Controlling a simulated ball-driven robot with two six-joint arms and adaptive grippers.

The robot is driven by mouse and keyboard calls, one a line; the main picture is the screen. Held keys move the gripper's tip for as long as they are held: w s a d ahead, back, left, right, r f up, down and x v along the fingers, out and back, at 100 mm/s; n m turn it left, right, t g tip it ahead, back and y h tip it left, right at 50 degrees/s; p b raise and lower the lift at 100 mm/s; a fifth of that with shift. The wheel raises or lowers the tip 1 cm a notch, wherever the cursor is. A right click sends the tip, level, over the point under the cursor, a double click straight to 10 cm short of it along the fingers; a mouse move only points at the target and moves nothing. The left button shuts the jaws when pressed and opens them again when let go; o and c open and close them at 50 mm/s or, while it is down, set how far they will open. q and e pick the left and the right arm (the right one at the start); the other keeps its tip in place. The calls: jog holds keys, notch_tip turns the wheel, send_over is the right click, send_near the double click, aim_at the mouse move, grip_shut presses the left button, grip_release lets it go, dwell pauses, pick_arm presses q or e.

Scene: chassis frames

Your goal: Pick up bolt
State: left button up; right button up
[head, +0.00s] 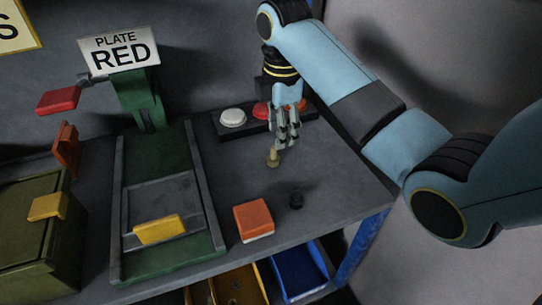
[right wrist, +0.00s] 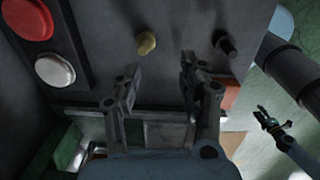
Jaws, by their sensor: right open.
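A small brass-coloured bolt-like piece (head: 273,157) stands upright on the grey bench. It also shows in the right wrist view (right wrist: 146,43), just beyond the fingertips. A black bolt-like piece (head: 296,201) stands nearer the bench's front, and shows in the right wrist view (right wrist: 224,43) to the right. I cannot tell which one the task means. My right gripper (head: 286,141) is open and empty, pointing down just above and behind the brass piece, apart from it; its fingers show in the right wrist view (right wrist: 160,68). What looks like my left gripper (right wrist: 268,120) is small and dark there.
An orange-topped block (head: 254,220) sits near the front edge. A button panel (head: 256,120) lies behind my right gripper. A green fixture (head: 205,190) with a yellow piece stands left, under a "PLATE RED" sign (head: 118,50). Yellow and blue bins (head: 298,270) are below the bench.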

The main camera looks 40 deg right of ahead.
aim_at(274, 150)
jog(key=w, duration=0.1)
jog(key=w+r+n, duration=0.1)
jog(key=w+n, duration=0.1)
jog(key=shift+d+r+g, duration=0.3)
jog(key=shift+r, duration=0.1)
jog(key=shift+w+f, duration=0.2)
jog(key=shift+f, duration=0.05)
jog(key=f, duration=1)
jog(key=shift+s, duration=0.25)
grip_shut()
